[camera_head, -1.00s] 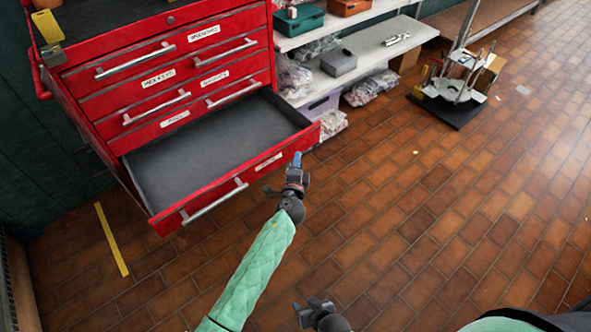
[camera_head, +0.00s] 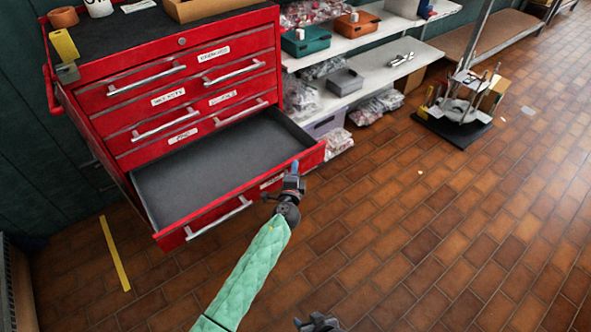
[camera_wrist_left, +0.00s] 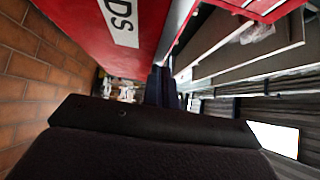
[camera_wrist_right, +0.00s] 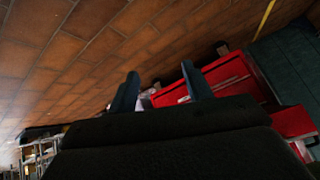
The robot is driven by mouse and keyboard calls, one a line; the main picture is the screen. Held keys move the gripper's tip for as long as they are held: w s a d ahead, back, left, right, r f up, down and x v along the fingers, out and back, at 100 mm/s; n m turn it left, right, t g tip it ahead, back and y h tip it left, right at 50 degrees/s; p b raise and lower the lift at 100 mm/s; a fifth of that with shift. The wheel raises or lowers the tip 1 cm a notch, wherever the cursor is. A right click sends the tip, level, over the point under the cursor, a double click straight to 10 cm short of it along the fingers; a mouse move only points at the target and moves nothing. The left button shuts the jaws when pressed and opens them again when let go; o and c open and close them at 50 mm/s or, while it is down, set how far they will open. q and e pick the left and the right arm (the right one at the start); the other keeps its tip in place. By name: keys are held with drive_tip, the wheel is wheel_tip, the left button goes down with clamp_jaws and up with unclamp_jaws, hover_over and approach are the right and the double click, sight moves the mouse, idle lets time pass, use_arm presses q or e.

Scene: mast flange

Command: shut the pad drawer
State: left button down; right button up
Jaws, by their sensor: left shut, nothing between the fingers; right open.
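The pad drawer (camera_head: 220,160) is the lowest drawer of the red tool cabinet (camera_head: 190,65). It stands far out, and its dark grey inside looks empty. Its red front has a long silver handle (camera_head: 218,218) and a label partly hidden by my left gripper. My left gripper (camera_head: 293,170) is shut and empty at the right end of the drawer front; I cannot tell if it touches. In the left wrist view the red front with its label (camera_wrist_left: 122,22) is close beside the fingers (camera_wrist_left: 161,85). My right gripper (camera_head: 314,322) is low in the head view, away from the drawer; its fingers are apart in the right wrist view (camera_wrist_right: 160,92).
Shelves (camera_head: 385,65) with boxes and bagged parts stand right of the cabinet. A small stand on a black base (camera_head: 452,125) is on the floor farther right. A yellow strip (camera_head: 114,254) lies on the floor at left. The brick floor in front is clear.

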use_arm(q)
drive_tip(key=w+a, duration=0.2)
drive_tip(key=w, duration=0.1)
drive_tip(key=w+a+b, duration=0.1)
drive_tip(key=shift+w, duration=0.15)
drive_tip(key=w+a+b, duration=0.1)
drive_tip(key=w+a, duration=0.3)
drive_tip(key=w, duration=0.2)
drive_tip(key=w+a+b, duration=0.2)
drive_tip(key=w+a, duration=0.2)
drive_tip(key=w, duration=0.2)
drive_tip(key=w+a+b, duration=0.1)
drive_tip(key=w+a, duration=0.3)
drive_tip(key=w, duration=0.2)
use_arm(e)
wheel_tip(320, 180, down, 9)
drive_tip(key=shift+s+t, duration=0.3)
drive_tip(key=shift+s, duration=0.1)
use_arm(q)
drive_tip(key=shift+s+d, duration=0.1)
drive_tip(key=shift+s, duration=0.05)
use_arm(e)
drive_tip(key=shift+d+r, duration=0.1)
drive_tip(key=shift+d, duration=0.1)
